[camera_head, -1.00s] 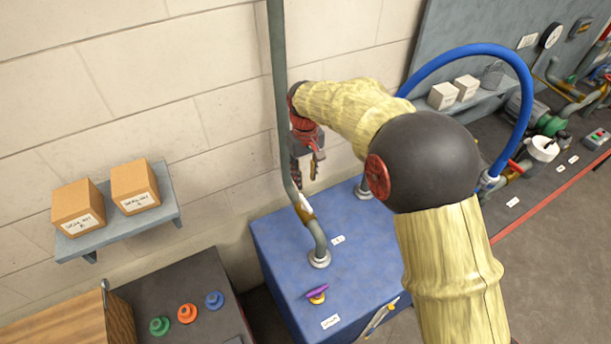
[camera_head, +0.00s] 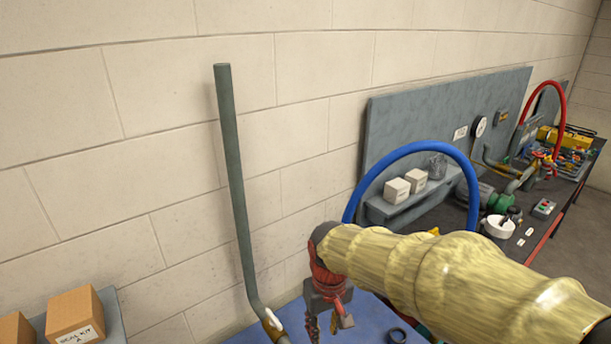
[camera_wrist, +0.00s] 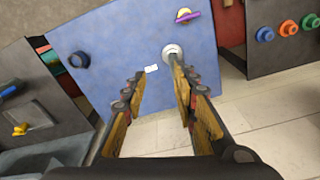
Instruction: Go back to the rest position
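My gripper (camera_head: 322,322) hangs pointing down above the blue cabinet (camera_head: 375,320) in the head view, at the end of my arm. In the wrist view my gripper (camera_wrist: 158,105) has its two fingers spread apart with nothing between them. Beyond the fingers lies the blue cabinet (camera_wrist: 115,50), with a pale round fitting (camera_wrist: 172,51), a white label and a purple and yellow knob (camera_wrist: 187,16).
A grey-green upright pipe (camera_head: 240,190) stands left of my gripper. A blue hose (camera_head: 425,147) arches behind my arm, near a shelf with white boxes. Cardboard boxes (camera_head: 75,315) sit at lower left. A workbench with valves runs off to the right.

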